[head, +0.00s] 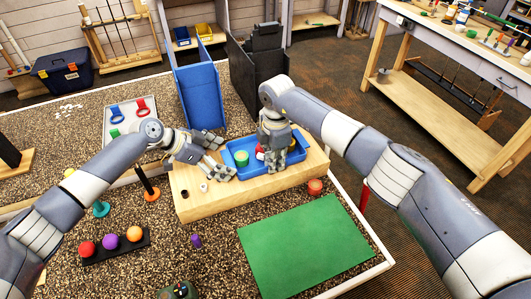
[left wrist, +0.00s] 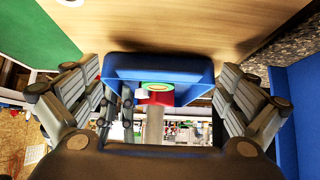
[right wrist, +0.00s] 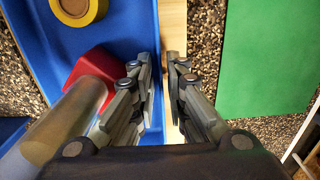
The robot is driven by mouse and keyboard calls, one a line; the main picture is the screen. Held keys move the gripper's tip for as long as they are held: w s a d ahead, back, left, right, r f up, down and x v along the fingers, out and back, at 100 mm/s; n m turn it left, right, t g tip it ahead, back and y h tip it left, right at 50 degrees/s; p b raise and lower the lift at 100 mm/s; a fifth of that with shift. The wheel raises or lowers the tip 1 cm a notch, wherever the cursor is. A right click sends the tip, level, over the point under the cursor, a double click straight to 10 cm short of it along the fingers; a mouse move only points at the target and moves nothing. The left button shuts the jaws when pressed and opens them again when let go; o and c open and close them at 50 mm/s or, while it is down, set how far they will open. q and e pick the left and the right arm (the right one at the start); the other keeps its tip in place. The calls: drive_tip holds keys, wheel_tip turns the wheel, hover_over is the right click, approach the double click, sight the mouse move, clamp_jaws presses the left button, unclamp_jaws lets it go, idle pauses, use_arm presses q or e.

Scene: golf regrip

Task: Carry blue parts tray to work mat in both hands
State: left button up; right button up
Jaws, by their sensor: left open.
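My left gripper (head: 217,159) is open at the tray's left end; in the left wrist view the tray (left wrist: 190,68) lies ahead between the spread fingers. My right gripper (head: 276,160) is at the tray's near wall on the right; in the right wrist view its fingers (right wrist: 160,85) are close together on either side of the wall. The green work mat (head: 305,245) lies flat and bare in front.
An orange-red round piece (head: 315,186) stands between platform and mat. A rack of colored balls (head: 110,243) and an orange-based peg (head: 150,190) stand left. Blue (head: 200,95) and black (head: 245,85) upright panels stand behind the platform.

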use_arm(q)
drive_tip(key=shift+w+d+f, duration=0.1)
drive_tip(key=shift+d+f, duration=0.05)
drive_tip(key=shift+f, duration=0.05)
use_arm(e)
drive_tip(key=shift+f, duration=0.3)
use_arm(q)
drive_tip(key=shift+c, duration=0.8)
use_arm(e)
drive_tip(key=shift+c, duration=0.8)
use_arm(q)
drive_tip(key=c, duration=0.5)
use_arm(e)
clamp_jaws()
use_arm(q)
drive_tip(key=c, duration=0.6)
use_arm(e)
drive_tip(key=shift+r, duration=0.1)
